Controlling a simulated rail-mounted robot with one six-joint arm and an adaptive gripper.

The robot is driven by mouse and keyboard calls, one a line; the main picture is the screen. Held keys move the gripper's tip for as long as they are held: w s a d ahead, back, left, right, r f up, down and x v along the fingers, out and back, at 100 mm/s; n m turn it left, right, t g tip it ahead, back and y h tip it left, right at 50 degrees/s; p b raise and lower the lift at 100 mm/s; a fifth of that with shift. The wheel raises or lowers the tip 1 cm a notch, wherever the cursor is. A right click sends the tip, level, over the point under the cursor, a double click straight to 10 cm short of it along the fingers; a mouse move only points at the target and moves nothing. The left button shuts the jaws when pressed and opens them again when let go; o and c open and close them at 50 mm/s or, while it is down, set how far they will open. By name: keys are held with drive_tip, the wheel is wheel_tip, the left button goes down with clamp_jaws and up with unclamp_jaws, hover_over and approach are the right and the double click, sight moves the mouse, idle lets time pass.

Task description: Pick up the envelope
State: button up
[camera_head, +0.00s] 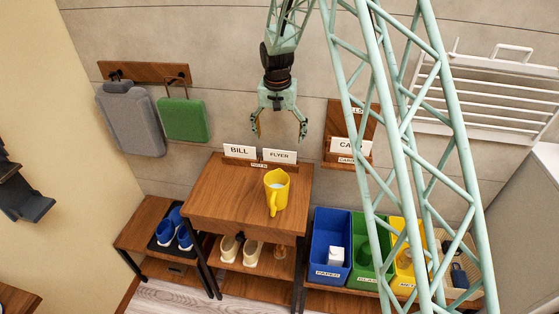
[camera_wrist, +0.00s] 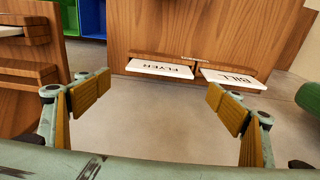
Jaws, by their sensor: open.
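My gripper (camera_head: 280,132) is open and empty, in the air near the wall, above the back of the wooden table; it also shows in the wrist view (camera_wrist: 158,105). Below it, a white piece marked BILL (camera_head: 239,151) and a white piece marked FLYER (camera_head: 279,156) stand upright side by side at the table's back edge. In the wrist view FLYER (camera_wrist: 160,69) and BILL (camera_wrist: 233,79) appear upside down, beyond the fingertips and apart from them. Neither is marked as an envelope, so I cannot tell which piece it is.
A yellow jug (camera_head: 277,190) stands on the wooden table (camera_head: 220,195). A wooden wall rack (camera_head: 334,150) holds a white piece marked CA, partly hidden by my arm. Blue (camera_head: 331,225), green and yellow bins stand at right. Grey and green bags hang at left.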

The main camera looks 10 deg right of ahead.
sight(279, 151)
drive_tip(key=shift+w+f, duration=0.15)
drive_tip(key=shift+f, duration=1.4)
drive_tip(key=shift+w+d+f+p, duration=0.1)
drive_tip(key=shift+w+f+p, duration=0.05)
drive_tip(key=shift+f, duration=1.15)
drive_tip(key=shift+w+d+f+p, duration=0.1)
drive_tip(key=shift+f+p, duration=0.05)
drive_tip(key=shift+f, duration=1.1)
drive_tip(key=shift+c, duration=0.5)
drive_tip(key=c, duration=0.4)
drive_tip(key=shift+r, duration=0.1)
drive_tip(key=shift+r, duration=4.9)
